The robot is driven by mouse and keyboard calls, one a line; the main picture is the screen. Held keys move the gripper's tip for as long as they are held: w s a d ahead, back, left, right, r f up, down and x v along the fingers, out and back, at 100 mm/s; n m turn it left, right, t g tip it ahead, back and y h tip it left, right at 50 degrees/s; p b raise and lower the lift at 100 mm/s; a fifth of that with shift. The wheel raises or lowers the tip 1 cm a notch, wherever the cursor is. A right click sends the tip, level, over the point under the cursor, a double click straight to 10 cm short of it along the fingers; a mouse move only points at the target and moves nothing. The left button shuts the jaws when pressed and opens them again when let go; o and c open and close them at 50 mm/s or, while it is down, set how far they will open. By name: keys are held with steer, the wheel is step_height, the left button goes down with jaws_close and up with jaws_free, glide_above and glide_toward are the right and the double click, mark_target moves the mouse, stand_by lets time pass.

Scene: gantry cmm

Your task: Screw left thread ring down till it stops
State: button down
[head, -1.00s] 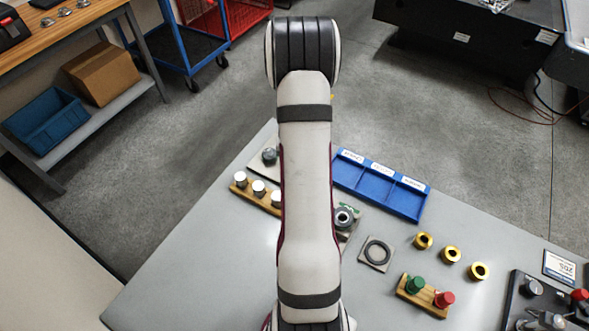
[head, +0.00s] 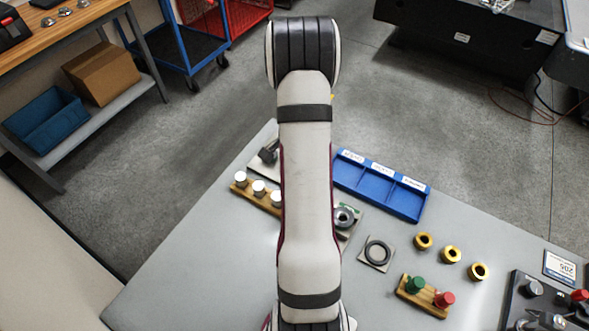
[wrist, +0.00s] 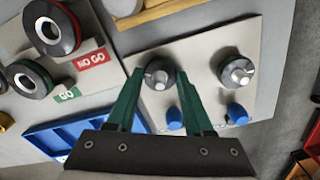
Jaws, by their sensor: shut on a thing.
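Two dark thread rings with bright metal centres sit side by side on a pale plate (wrist: 205,85) in the wrist view. The left ring (wrist: 158,77) is between the green fingers of my gripper (wrist: 160,80), which is shut on it from both sides. The other ring (wrist: 237,73) stands free to its right. I cannot tell how far either ring is down its thread. In the head view my arm hides the gripped ring. A dark shape shows left of my arm there, too small to identify surely.
Blue knobs (wrist: 174,118) stand close beside the fingers. Ring gauges labelled GO (wrist: 30,80) and NO GO (wrist: 52,26) lie left in the wrist view. A blue divided bin (head: 376,187) is behind, and a wooden holder with white-topped pieces (head: 258,189) is left of my arm.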

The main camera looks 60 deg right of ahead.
steer(key=shift+d+m, duration=0.1)
steer(key=shift+m, duration=0.6)
steer(key=shift+c, duration=1.4)
jaws_free()
step_height(320, 180, up, 16)
steer(key=shift+f, duration=0.1)
